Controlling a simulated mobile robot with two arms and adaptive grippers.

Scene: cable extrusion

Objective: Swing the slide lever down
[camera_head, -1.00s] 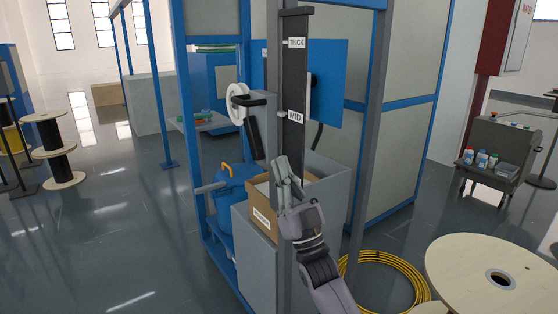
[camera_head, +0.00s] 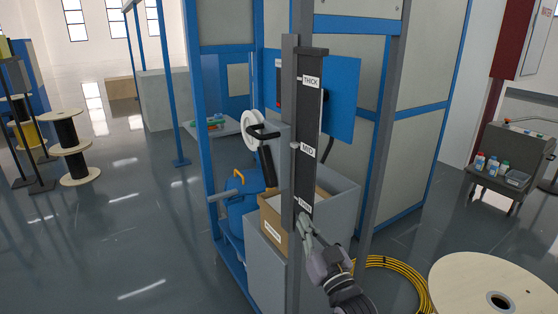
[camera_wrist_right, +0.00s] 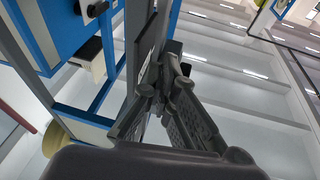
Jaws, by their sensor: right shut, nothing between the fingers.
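A tall dark panel (camera_head: 309,110) with THICK, MID and THIN labels stands upright on a grey post. A black angled handle (camera_head: 268,165) hangs down to its left, beside a white reel; I cannot tell for sure whether it is the slide lever. My right gripper (camera_head: 304,222) is at the bottom of the panel, just under the THIN label (camera_head: 305,203). Its fingers are shut and empty. In the right wrist view the dark fingers (camera_wrist_right: 172,80) are close beside a dark upright part; I cannot tell if they touch it. My left gripper is out of view.
A yellow cable coil (camera_head: 400,275) and a wooden spool (camera_head: 470,280) are at the lower right. Open floor lies to the left.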

